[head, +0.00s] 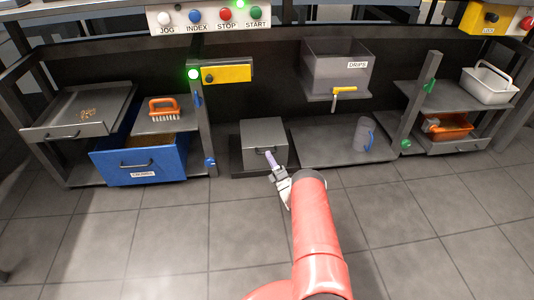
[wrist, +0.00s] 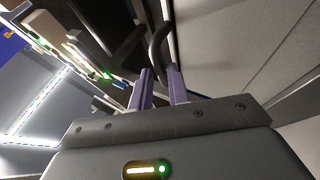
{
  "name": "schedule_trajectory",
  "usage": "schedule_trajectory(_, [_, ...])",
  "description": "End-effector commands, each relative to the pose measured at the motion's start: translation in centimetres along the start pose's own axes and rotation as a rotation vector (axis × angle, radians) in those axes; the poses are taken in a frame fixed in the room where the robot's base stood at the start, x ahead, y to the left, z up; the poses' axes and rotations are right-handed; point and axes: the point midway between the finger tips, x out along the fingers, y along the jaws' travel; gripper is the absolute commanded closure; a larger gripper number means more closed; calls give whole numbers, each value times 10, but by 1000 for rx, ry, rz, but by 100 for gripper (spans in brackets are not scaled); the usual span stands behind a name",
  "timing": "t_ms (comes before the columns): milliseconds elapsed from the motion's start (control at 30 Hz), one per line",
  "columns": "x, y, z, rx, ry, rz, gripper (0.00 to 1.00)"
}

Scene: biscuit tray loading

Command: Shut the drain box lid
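The grey drain box (head: 264,132) stands on a low dark base in the middle of the head view. A flat grey panel with a dark bar handle faces me; I cannot tell clearly how far its lid is open. My gripper (head: 270,158) is at the front of the box, by the handle. In the wrist view, my two purple fingers (wrist: 159,88) stand apart with a gap between them. The dark curved handle (wrist: 157,42) lies just beyond the fingertips, close to the right finger. I cannot tell whether they touch. Nothing is held between the fingers.
A blue bin (head: 140,163) and an orange brush (head: 164,108) are on the left. A grey drops bin (head: 338,68) with a yellow handle hangs right of the box. A grey jug (head: 364,134) stands on the low shelf. The tiled floor (head: 180,240) in front is clear.

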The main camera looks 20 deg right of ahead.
Motion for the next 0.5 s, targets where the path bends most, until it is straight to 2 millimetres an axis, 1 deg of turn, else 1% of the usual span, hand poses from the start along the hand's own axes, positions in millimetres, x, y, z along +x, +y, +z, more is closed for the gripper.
schedule_trajectory(33, [-13, 0, 0, 1, -1, -4, 82])
schedule_trajectory(67, [-20, 0, 0, 1, -1, -5, 82])
schedule_trajectory(300, [-71, 30, 8, 1, -1, -5, 82])
schedule_trajectory(400, [-90, 42, 15, 1, -9, -7, 82])
schedule_trajectory(500, [-103, 51, 15, 2, -8, -2, 82])
